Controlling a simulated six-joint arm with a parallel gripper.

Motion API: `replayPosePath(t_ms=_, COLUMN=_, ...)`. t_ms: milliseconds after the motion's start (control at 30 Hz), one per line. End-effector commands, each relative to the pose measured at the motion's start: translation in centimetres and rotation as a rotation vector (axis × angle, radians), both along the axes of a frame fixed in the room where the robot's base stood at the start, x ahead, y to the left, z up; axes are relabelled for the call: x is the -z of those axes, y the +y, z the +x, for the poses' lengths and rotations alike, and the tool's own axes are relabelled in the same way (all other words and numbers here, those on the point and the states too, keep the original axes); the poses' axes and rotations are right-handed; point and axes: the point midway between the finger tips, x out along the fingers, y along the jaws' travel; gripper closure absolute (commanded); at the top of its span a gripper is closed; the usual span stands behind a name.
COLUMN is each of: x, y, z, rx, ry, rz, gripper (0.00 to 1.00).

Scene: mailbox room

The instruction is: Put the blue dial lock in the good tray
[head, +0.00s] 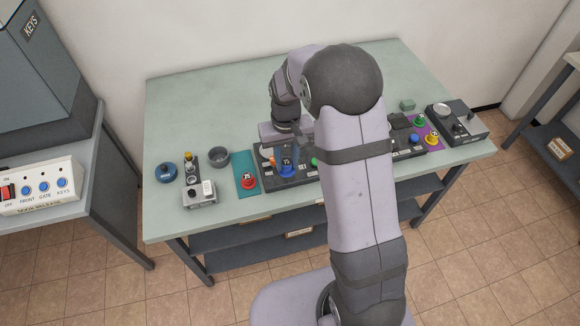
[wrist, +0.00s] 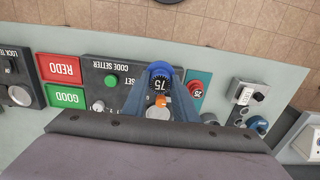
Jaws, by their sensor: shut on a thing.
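The blue dial lock (wrist: 160,72) shows the number 75 and sits between the fingers of my gripper (wrist: 157,92), which is shut on it. In the head view the blue dial lock (head: 287,170) is at the dark code setter (head: 270,183), below my gripper (head: 286,148); I cannot tell whether it touches the setter. In the wrist view a green panel marked GOOD (wrist: 69,97) lies beside the code setter, next to a red panel marked REDO (wrist: 58,68). My arm hides these panels in the head view.
A red dial lock (head: 248,180) is on a teal mat (head: 241,169) beside the setter. A grey bowl (head: 218,157), a blue round item (head: 166,173) and a small silver device (head: 199,194) stand to the left. A dark device (head: 457,122) is at the right.

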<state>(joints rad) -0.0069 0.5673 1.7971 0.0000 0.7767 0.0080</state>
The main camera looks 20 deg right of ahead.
Motion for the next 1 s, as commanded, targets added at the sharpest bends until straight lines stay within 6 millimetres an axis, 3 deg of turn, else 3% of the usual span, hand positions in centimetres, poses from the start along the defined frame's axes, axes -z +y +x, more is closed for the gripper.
replayPosePath(t_ms=200, x=-0.1, y=0.4, z=5.4, rx=0.000, ry=0.000, rz=0.000, gripper=0.97)
replayPosePath(t_ms=500, x=0.4, y=1.0, z=11.2, rx=0.002, ry=0.002, rz=0.000, gripper=0.97)
replayPosePath(t_ms=700, x=1.0, y=1.3, z=13.9, rx=0.004, ry=0.001, rz=0.000, gripper=0.97)
replayPosePath(t_ms=1000, x=1.5, y=1.7, z=15.6, rx=0.004, ry=0.001, rz=0.000, gripper=0.97)
